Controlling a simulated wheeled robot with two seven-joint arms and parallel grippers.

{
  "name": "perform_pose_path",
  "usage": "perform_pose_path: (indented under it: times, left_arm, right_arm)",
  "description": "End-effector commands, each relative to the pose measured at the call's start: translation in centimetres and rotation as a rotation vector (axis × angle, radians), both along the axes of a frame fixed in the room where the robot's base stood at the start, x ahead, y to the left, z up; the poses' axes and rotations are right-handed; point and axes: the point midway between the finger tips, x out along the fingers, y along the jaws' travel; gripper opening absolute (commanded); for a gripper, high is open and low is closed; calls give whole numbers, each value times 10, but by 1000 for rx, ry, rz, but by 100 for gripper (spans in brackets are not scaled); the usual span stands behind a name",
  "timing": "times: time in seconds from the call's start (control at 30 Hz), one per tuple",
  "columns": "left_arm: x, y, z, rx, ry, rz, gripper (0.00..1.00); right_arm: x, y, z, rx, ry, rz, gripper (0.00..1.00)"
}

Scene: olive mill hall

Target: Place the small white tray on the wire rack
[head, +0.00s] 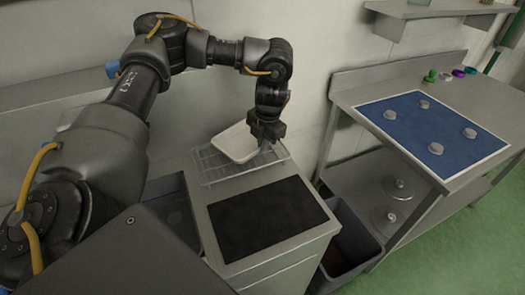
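The small white tray (234,146) is a shallow rectangular dish at the back of the counter. It is over the wire rack (214,177), tilted in the picture against the rack's lines. I cannot tell whether it rests on the wires or is slightly above them. My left gripper (265,143) points down at the tray's right end and hides part of that rim. Its fingers are too small and dark to tell whether they are closed on the rim. My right gripper is not in view.
A black mat (265,217) lies on the counter in front of the rack. A grey bin (349,245) stands on the floor to the right. Beyond it, a steel table (360,92) carries a blue mat (455,137) with several small metal discs. A wall shelf (440,8) is above.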

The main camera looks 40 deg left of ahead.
Motion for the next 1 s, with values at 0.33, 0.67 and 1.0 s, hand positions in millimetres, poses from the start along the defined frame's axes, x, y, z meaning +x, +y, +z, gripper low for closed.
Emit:
perform_pose_path:
  times: [0.33, 0.67, 1.0]
  left_arm:
    - [2, 3, -35, 1, 2, 2, 0]
    - [2, 3, -38, 1, 2, 2, 0]
    - [2, 3, -38, 1, 2, 1, 24]
  right_arm:
    - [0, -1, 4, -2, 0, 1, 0]
    - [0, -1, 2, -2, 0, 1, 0]
    - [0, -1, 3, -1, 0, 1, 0]
